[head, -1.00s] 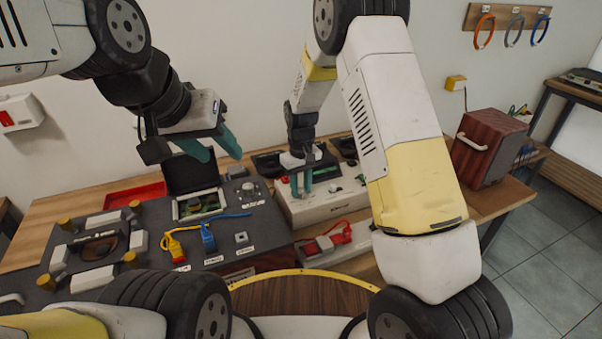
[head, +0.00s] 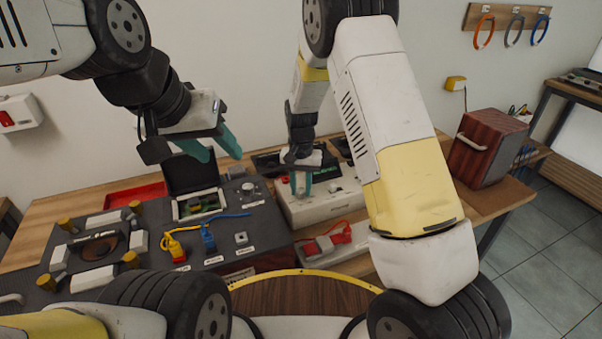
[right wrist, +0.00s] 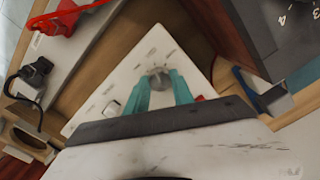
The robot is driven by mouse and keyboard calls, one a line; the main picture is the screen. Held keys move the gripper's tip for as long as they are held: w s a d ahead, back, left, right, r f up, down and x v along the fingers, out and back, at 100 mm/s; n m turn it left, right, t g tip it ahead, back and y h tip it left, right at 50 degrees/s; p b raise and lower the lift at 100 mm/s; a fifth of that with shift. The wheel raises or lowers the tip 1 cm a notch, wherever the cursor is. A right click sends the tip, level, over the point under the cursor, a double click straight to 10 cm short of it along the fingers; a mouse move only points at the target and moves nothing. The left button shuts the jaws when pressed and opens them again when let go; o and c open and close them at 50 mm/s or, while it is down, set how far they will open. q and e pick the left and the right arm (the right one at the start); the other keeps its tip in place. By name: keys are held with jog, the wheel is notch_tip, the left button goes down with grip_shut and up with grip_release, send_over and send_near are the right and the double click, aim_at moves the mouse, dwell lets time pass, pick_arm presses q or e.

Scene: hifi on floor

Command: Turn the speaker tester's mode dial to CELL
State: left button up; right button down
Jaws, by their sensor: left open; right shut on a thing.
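The speaker tester looks to be the white box (head: 322,207) at the back middle of the bench. Its sloping white face (right wrist: 125,72) fills the middle of the right wrist view, with small printed marks too blurred to read. My right gripper (head: 301,187) is down at this face, its teal fingers shut on a grey round dial (right wrist: 158,79). The fingers hide part of the dial, and I cannot tell which mark it points to. My left gripper (head: 220,150) is open and empty, raised above the bench left of the tester.
A dark mat (head: 262,247) holds an open case (head: 190,178), a yellow clip (head: 172,246) and a blue clip (head: 208,238). A red tray (head: 135,196) lies behind. A red connector (head: 340,236) lies before the tester. A wooden speaker box (head: 485,150) stands right, beyond my right arm.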

aim_at(301, 190)
jog(key=shift+w, duration=0.1)
dwell(0.3)
jog(key=c, duration=1.1)
grip_release()
notch_tip(301, 190, up, 8)
jog(key=shift+f, duration=0.1)
